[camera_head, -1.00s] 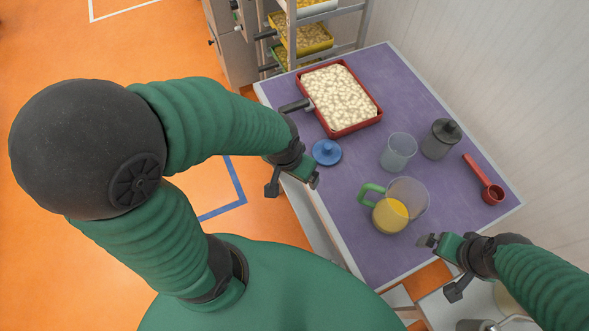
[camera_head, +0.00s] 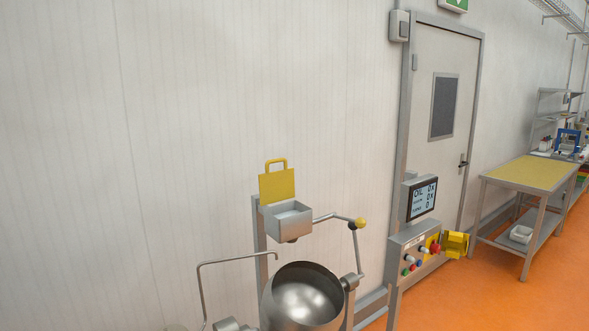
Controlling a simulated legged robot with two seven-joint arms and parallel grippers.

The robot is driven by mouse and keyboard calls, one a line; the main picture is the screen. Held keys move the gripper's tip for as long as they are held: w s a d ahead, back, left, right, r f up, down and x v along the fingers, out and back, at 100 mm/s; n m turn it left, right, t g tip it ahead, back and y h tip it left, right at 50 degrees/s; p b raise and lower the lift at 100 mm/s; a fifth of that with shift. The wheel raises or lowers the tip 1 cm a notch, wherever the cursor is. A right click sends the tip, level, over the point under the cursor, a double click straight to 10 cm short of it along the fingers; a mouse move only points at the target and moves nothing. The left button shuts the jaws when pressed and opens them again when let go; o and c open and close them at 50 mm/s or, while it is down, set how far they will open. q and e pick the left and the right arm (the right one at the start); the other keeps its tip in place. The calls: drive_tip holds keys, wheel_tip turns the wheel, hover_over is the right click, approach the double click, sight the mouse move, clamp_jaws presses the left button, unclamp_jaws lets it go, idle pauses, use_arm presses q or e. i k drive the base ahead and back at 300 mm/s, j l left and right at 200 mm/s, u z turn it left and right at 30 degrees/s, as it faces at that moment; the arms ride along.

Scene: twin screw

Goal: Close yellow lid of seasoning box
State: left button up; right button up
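The seasoning box (camera_head: 288,222) is a grey metal box on a post against the white wall, a little left of the middle of the view. Its yellow lid (camera_head: 277,186) stands open and upright at the back of the box, with a yellow loop handle (camera_head: 276,164) on top. The open top of the box shows a pale inside. Neither of my grippers is in view.
A round steel kettle (camera_head: 303,295) stands below the box, with a bent metal pipe (camera_head: 235,260) to its left. A control panel (camera_head: 415,248) and a screen (camera_head: 422,199) stand right of it. A yellow-topped table (camera_head: 520,173) is at far right. Orange floor (camera_head: 500,288) is free.

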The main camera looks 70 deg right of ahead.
sight(277, 186)
drive_tip(key=z, duration=2)
drive_tip(key=k+l, duration=0.05)
